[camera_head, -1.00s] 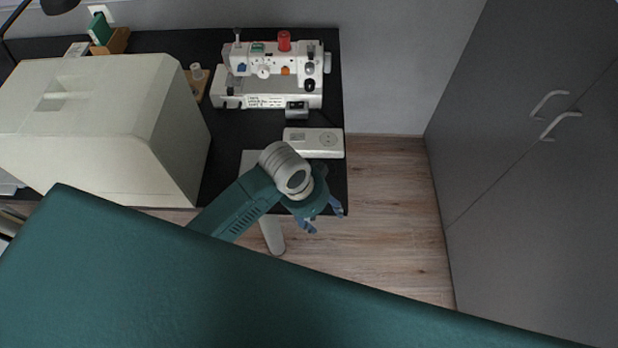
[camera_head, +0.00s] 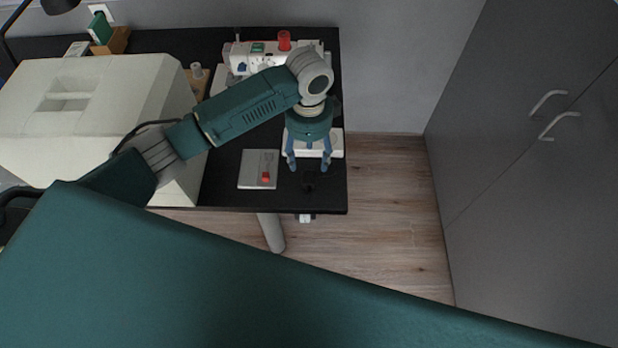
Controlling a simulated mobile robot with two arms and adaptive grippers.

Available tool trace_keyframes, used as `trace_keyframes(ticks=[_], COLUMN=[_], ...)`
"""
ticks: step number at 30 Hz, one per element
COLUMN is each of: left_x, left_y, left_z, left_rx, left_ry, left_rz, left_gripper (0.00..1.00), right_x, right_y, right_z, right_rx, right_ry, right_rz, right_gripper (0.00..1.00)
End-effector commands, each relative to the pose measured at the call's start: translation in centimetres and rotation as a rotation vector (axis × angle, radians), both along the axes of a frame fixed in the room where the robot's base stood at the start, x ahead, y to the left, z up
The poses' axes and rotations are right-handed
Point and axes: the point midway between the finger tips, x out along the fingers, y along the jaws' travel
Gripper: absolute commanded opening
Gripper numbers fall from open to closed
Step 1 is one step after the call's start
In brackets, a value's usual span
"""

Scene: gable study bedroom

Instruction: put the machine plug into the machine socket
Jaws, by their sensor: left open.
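My left gripper (camera_head: 309,168) is open and points down over the front right part of the black table (camera_head: 225,190). Nothing shows between its fingers. A small dark object (camera_head: 308,183), possibly the plug, lies just in front of the fingertips; it is hard to make out against the black top. The white socket block (camera_head: 338,146) is behind the fingers and largely hidden by the gripper. My right gripper is not in view.
A big cream box-shaped cover (camera_head: 110,110) fills the table's left. A grey flat pad (camera_head: 256,160) with a small red item (camera_head: 266,177) lies near the front edge. A small white piece (camera_head: 305,218) shows below that edge. Grey cabinets (camera_head: 540,190) stand right, beyond open floor.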

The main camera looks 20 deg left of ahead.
Motion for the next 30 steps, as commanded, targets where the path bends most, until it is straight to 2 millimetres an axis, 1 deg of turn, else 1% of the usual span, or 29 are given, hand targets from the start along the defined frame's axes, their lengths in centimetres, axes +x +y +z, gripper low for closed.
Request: trace_keyframes(ticks=[6, 9, 12, 20, 23, 28, 30], left_x=[-0.2, -0.1, -0.1, 0.0, -0.1, -0.1, -0.1], left_y=[0.0, 0.0, 0.0, 0.0, 0.0, 0.0, 0.0], left_z=[-3.4, -4.6, -5.2, -5.3, -5.6, -8.0, -9.1], left_rx=[0.001, 0.001, 0.001, 0.000, 0.000, 0.002, 0.001], left_ry=[0.005, 0.003, 0.001, 0.000, 0.002, 0.006, 0.003], left_rz=[0.001, 0.001, 0.000, 0.000, 0.000, 0.002, 0.001], left_gripper=[0.58, 0.58, 0.58, 0.58, 0.58, 0.58, 0.58], right_x=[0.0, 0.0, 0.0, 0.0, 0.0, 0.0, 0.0], right_y=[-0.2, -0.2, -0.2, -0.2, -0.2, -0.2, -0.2], right_z=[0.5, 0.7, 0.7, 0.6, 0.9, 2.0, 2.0], right_rx=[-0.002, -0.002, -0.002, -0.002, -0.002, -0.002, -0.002], right_ry=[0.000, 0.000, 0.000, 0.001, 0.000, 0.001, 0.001], right_rz=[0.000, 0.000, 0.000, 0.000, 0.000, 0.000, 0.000], right_gripper=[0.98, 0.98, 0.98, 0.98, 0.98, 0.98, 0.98])
